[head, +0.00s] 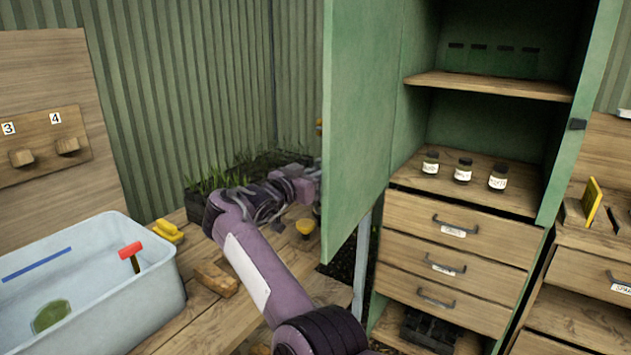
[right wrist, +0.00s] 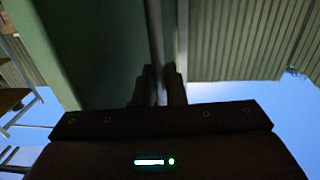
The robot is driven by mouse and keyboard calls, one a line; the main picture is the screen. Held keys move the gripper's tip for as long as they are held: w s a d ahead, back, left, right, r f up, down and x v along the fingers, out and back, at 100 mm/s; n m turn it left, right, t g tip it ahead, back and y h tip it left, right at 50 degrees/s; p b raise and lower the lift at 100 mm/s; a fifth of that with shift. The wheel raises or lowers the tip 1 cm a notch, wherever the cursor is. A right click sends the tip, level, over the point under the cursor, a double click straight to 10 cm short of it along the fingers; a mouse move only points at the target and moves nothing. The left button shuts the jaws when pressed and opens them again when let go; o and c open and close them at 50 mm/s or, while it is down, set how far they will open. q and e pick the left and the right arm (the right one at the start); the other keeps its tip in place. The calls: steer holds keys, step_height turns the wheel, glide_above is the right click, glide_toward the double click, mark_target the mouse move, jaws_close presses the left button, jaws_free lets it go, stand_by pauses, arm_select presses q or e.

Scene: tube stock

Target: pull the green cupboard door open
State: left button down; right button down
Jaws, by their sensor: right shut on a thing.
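The green cupboard door (head: 362,90) stands wide open, swung out from the left side of the green cupboard (head: 470,135). I see its inner face; its outer face is hidden in the head view. My right gripper (head: 308,186) is at the door's outer side, near its free edge, its tips partly hidden by the door. In the right wrist view the dark fingers (right wrist: 160,88) are shut on a thin upright bar, the door handle (right wrist: 155,35), beside the green door (right wrist: 35,45). My left gripper is not in view.
Several labelled jars (head: 463,171) stand inside the cupboard above wooden drawers (head: 460,220). A pale tub (head: 165,265) and a yellow thing (head: 166,231) are on the wooden bench at left. A planter with green plants (head: 215,185) is behind my right arm.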

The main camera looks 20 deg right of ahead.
steer(key=shift+d+r, duration=0.15)
steer(key=shift+r, duration=0.1)
steer(key=c, duration=1.8)
jaws_free()
steer(key=shift+c, duration=0.2)
steer(key=shift+o, duration=1.3)
steer(key=shift+d+f, duration=0.15)
steer(key=shift+d, duration=0.15)
steer(key=shift+a, duration=0.15)
steer(key=shift+f, duration=0.1)
